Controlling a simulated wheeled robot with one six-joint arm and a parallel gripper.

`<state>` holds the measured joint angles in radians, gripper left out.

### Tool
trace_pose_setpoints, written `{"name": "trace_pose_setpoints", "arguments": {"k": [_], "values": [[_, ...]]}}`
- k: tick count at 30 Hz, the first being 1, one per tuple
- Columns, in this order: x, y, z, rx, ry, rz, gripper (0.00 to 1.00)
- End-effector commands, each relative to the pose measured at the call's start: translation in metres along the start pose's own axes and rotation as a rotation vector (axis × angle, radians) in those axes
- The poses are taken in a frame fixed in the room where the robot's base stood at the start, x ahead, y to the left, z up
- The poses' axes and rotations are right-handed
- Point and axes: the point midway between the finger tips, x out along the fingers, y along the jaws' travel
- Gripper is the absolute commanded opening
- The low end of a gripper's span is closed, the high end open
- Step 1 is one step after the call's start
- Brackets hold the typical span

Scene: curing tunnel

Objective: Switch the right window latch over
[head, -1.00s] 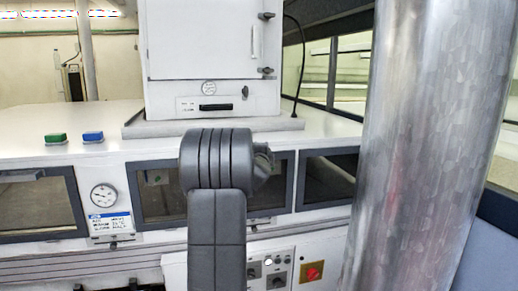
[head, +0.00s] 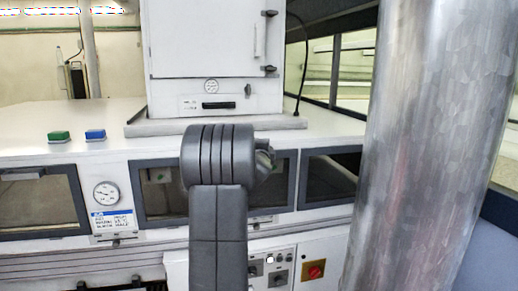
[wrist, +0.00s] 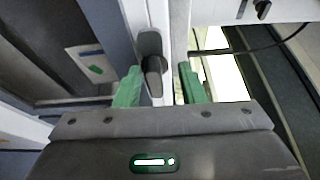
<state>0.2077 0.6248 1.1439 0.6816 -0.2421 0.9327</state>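In the wrist view, a dark latch handle (wrist: 152,62) sits on a pale frame post beside a window pane (wrist: 60,50). My gripper (wrist: 158,80) has its two green fingers apart, one on each side of the handle. Gaps show between the handle and both fingers, so they do not appear to clasp it. In the head view my arm hides the latch and most of my gripper; only a greenish edge shows beside the arm. The middle window (head: 168,195) and the right window (head: 330,178) show there in dark frames.
A white cabinet (head: 215,45) stands on the white tunnel top (head: 50,115), with a green block (head: 59,136) and a blue block (head: 95,135) to its left. A gauge (head: 106,193) and a red switch panel (head: 313,270) are on the front. A metal column (head: 420,140) blocks the right.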

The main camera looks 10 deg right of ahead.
Motion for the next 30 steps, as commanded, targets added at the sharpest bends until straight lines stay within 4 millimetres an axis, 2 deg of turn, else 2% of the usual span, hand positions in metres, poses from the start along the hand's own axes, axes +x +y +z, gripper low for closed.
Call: {"name": "trace_pose_setpoints", "arguments": {"k": [4, 8, 21, 25, 30], "values": [[-0.004, 0.001, 0.0, 0.0, 0.0, 0.001, 0.36], [-0.018, 0.002, 0.0, 0.0, 0.0, 0.001, 0.36], [-0.098, -0.002, 0.004, 0.0, -0.003, 0.0, 0.36], [-0.117, -0.003, 0.004, -0.001, -0.002, 0.0, 0.36], [-0.133, -0.003, 0.004, 0.0, -0.002, 0.001, 0.36]]}}
